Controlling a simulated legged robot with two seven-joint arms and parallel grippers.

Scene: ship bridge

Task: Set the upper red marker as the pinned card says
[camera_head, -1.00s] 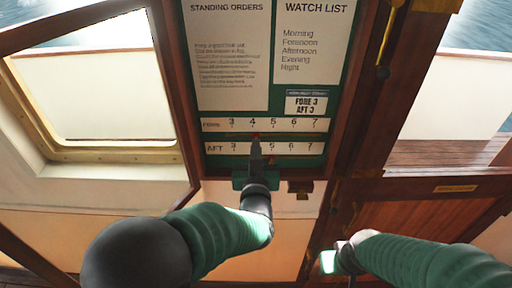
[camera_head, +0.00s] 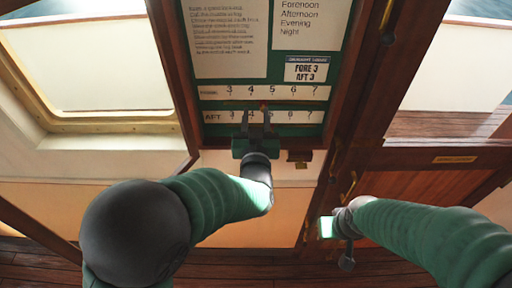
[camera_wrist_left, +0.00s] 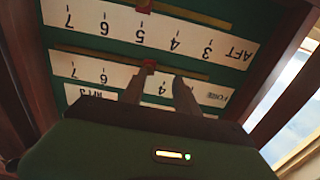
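The upper red marker (camera_head: 263,105) sits on the slot below the FORE scale (camera_head: 290,91), between 4 and 5. The same marker shows in the left wrist view (camera_wrist_left: 149,65), close to one fingertip. The pinned card (camera_head: 306,69) reads FORE 3, AFT 3. My left gripper (camera_head: 257,113) is open below the upper marker, its two fingers apart with nothing visibly held. The lower red marker (camera_wrist_left: 145,6) is near 5 on the AFT scale (camera_wrist_left: 157,37) and is hidden in the head view. My right gripper (camera_head: 345,248) hangs low at right; its fingers are unclear.
The board has a wooden frame (camera_head: 340,60) on its sides. Standing orders (camera_head: 230,40) and a watch list (camera_head: 310,25) are above the scales. A small wooden block (camera_head: 299,157) juts out below the board. Windows lie left and right.

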